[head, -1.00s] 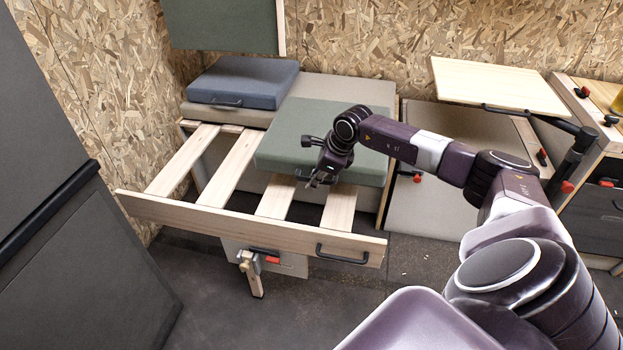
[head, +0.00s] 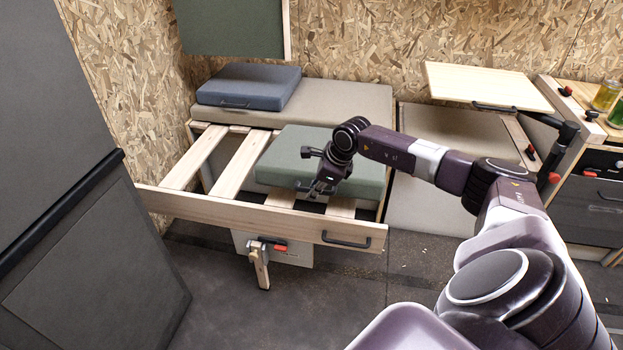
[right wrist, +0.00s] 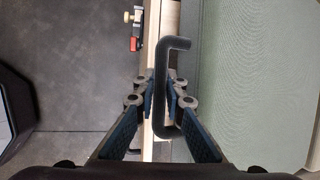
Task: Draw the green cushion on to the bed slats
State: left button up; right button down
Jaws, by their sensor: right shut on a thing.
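The green cushion (head: 286,160) lies on the right part of the pale bed slats (head: 239,167), just behind the front rail (head: 220,210). Its back edge is near the beige mattress block. My right gripper (head: 318,190) is at the cushion's front edge. In the right wrist view the gripper (right wrist: 160,98) is shut on the black handle (right wrist: 162,65), with the green cushion (right wrist: 262,70) to its right. The arm hides part of the cushion's right side. My left gripper is not in view.
A blue cushion (head: 248,86) lies on the beige mattress (head: 340,105) at the back. The front rail carries a black handle (head: 346,241). A light table leaf (head: 485,86) and a cabinet with jars (head: 605,96) stand at the right. The dark floor in front is clear.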

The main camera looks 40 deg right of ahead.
jog(key=shift+a, duration=0.1)
dwell(0.3)
jog(key=c, duration=2)
grip_release()
jog(key=shift+o, duration=0.5)
jog(key=a+v, duration=0.1)
jog(key=v, duration=1.1)
jog(key=shift+d, duration=0.45)
